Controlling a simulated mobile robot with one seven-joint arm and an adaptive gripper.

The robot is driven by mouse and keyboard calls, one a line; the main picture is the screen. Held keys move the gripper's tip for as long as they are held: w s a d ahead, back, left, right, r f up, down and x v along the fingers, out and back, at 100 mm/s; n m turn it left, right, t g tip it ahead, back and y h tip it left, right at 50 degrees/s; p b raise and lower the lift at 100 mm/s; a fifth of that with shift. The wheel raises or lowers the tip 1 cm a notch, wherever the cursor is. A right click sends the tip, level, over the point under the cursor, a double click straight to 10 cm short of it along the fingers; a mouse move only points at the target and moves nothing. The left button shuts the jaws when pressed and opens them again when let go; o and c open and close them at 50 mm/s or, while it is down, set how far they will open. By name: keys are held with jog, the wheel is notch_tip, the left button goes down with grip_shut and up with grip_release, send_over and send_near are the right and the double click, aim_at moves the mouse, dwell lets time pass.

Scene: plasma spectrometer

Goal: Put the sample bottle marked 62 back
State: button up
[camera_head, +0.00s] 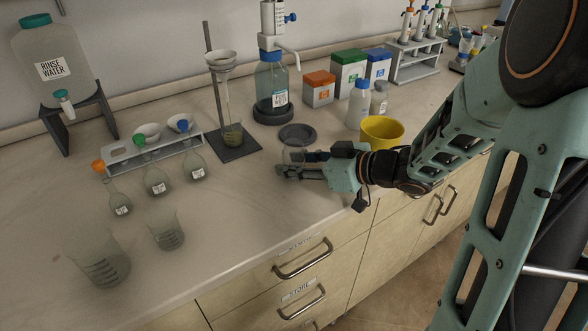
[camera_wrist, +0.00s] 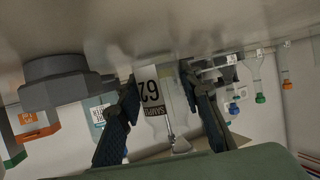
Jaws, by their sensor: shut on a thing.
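The sample bottle marked 62 (camera_wrist: 150,91) is clear, with a white label; it shows upside down in the wrist view, between the two fingers of my gripper (camera_wrist: 158,78). My gripper is shut on it. In the head view my gripper (camera_head: 290,165) is low over the front middle of the bench. The clear bottle (camera_head: 293,153) is faint there and partly hidden by the fingers. I cannot tell whether its base touches the bench. A dark round pad (camera_head: 298,133) lies on the bench just behind it.
A yellow cup (camera_head: 381,132) stands right of my gripper, near a white bottle (camera_head: 358,104). A funnel stand (camera_head: 235,148) is at left. Several flasks (camera_head: 157,182) and two beakers (camera_head: 103,262) stand further left. The front bench edge is close.

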jog(key=o, duration=1.2)
jog(key=shift+f, duration=0.1)
jog(key=shift+c, duration=0.2)
jog(key=shift+r, duration=0.25)
jog(key=p+v, duration=0.3)
jog(key=v, duration=0.9)
jog(key=shift+f, duration=0.15)
jog(key=shift+d, duration=0.1)
